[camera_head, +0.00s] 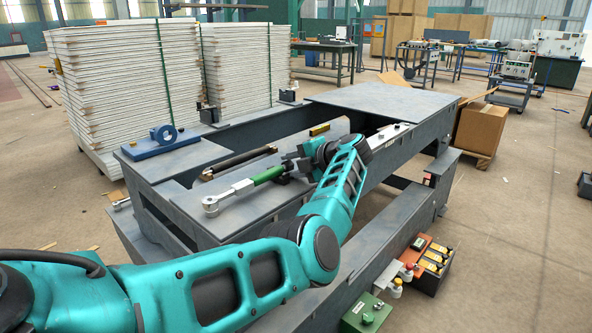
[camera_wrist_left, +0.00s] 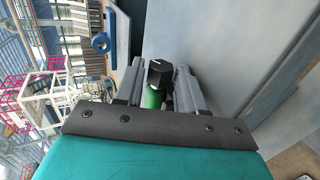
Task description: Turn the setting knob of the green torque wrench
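The green torque wrench (camera_head: 268,175) lies on the near left part of the workbench, its silver ratchet head at the left end. Its handle end points at my left gripper (camera_head: 296,166), which comes in from the right. In the left wrist view, the black setting knob (camera_wrist_left: 160,72) at the end of the green handle stands between the two fingers of my left gripper (camera_wrist_left: 161,80). The fingers are apart, one on each side of the knob, with what looks like a narrow gap. Firm contact does not show. My right gripper is out of view.
The grey workbench (camera_head: 370,97) also bears a blue clamp-like part (camera_head: 162,140) and a dark bar (camera_head: 238,162) behind the wrench. A green box (camera_head: 367,312) and a battery tray (camera_head: 432,262) sit at the front right. Stacked white panels (camera_head: 125,85) stand behind.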

